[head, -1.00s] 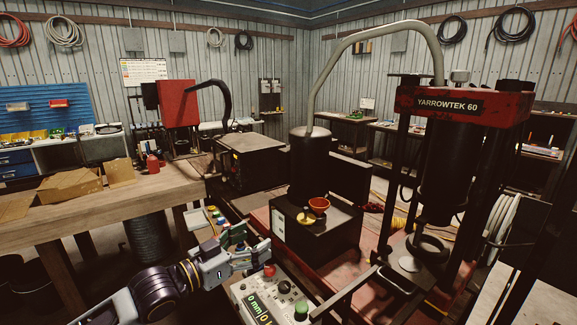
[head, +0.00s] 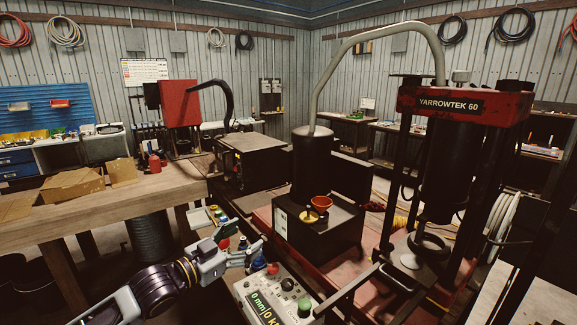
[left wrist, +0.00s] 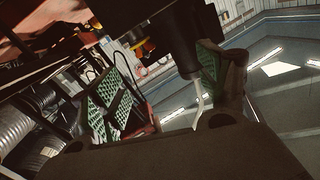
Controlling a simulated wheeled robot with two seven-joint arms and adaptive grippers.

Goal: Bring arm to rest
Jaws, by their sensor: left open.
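My left arm comes in from the lower left in the head view. Its gripper (head: 246,238) is open and empty, above the near left end of the control box (head: 284,291). Whether the gripper touches the box is unclear. My right gripper is in neither view.
The red crimper press (head: 465,103) stands on the right. A wooden workbench (head: 120,197) with cardboard fills the left.

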